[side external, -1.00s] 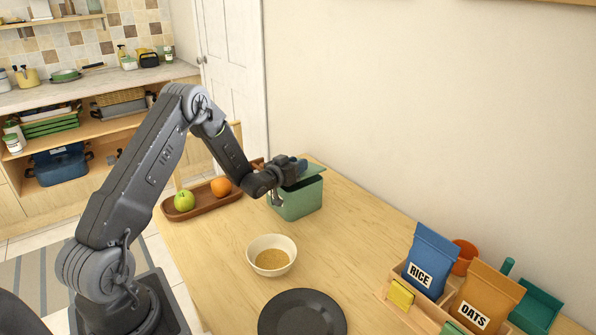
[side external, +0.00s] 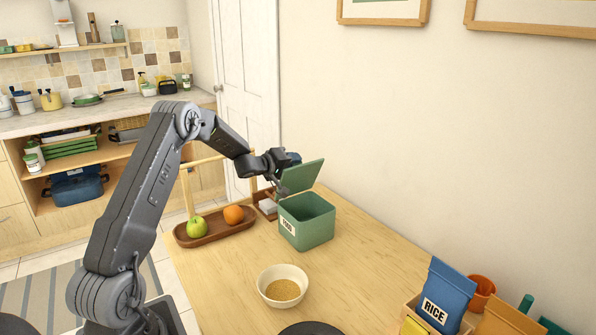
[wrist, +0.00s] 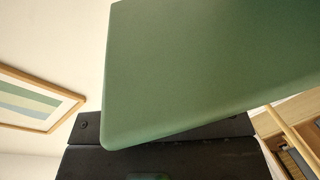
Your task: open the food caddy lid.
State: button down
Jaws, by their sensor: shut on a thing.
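The food caddy (side external: 310,228) is a green box with a white label, standing on the wooden table. Its green lid (side external: 302,176) is raised and tilted up at the back, and the caddy's opening shows from above. My gripper (side external: 280,186) is at the left edge of the lid, shut on it. In the wrist view the lid (wrist: 200,70) fills much of the picture, in front of the dark gripper body (wrist: 165,160). The fingertips are hidden in the wrist view and small in the side view.
A wooden tray (side external: 215,236) with a green apple (side external: 197,226) and an orange (side external: 233,214) lies left of the caddy. A bowl (side external: 265,283) of grain stands in front. A rice bag (side external: 446,295) is at the right. The table between is clear.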

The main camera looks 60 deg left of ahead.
jog(key=a+f+n+h, duration=0.1)
jog(key=a+n+h, duration=0.1)
jog(key=a+n, duration=0.3)
jog(key=a, duration=0.3)
jog(key=shift+f+n, duration=0.15)
jog(key=shift+n, duration=0.25)
jog(key=c, duration=0.7)
grip_release()
jog(key=shift+c, duration=0.2)
jog(key=v, duration=1.3)
jog(key=shift+s, duration=0.4)
jog(key=shift+r, duration=0.2)
